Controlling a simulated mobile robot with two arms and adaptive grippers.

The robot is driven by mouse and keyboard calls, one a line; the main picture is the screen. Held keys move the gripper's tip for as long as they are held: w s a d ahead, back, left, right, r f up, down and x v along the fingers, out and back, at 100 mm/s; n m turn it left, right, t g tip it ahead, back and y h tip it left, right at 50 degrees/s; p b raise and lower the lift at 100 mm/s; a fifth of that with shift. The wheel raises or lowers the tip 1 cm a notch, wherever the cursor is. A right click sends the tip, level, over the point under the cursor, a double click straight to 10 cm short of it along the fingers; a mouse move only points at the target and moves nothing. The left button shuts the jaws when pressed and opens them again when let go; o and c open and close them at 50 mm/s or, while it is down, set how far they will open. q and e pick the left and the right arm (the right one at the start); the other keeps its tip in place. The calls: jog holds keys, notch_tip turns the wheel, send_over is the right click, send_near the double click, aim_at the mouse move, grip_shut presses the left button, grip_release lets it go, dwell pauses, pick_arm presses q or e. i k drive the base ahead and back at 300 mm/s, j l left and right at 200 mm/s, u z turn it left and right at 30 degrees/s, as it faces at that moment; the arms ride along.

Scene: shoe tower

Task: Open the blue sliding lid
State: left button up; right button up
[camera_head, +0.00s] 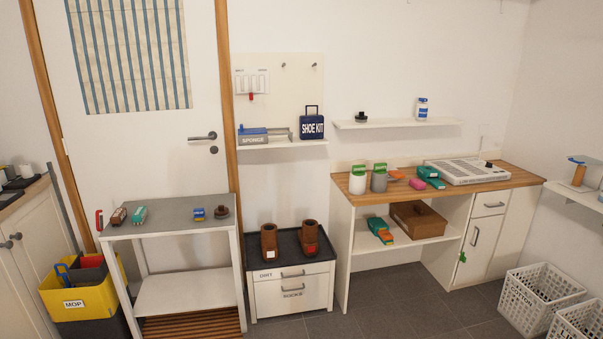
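A grey box labelled SPONGE (253,140) sits on the left wall shelf, and a flat blue piece (252,130) lies over its top left part. This blue piece looks like a lid, but I cannot tell how far it covers the box. A grey part (280,133) shows to its right. Other blue things are a box labelled SHOE KIT (312,127) on the same shelf and a small blue-topped tin (199,214) on the grey table. Neither of my grippers shows in the head view.
The grey side table (172,214) stands in front of the door, below and left of the shelf (290,145). A low cabinet (290,290) with brown boots (269,242) stands beneath the shelf. A wooden-topped workbench (520,180) is at right. Dark floor is free in front.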

aim_at(241, 131)
jog(key=i+u, duration=0.15)
jog(key=i, duration=0.3)
jog(key=i+l+u, duration=0.15)
jog(key=i, duration=0.25)
jog(key=i+l+u, duration=0.15)
jog(key=i, duration=0.3)
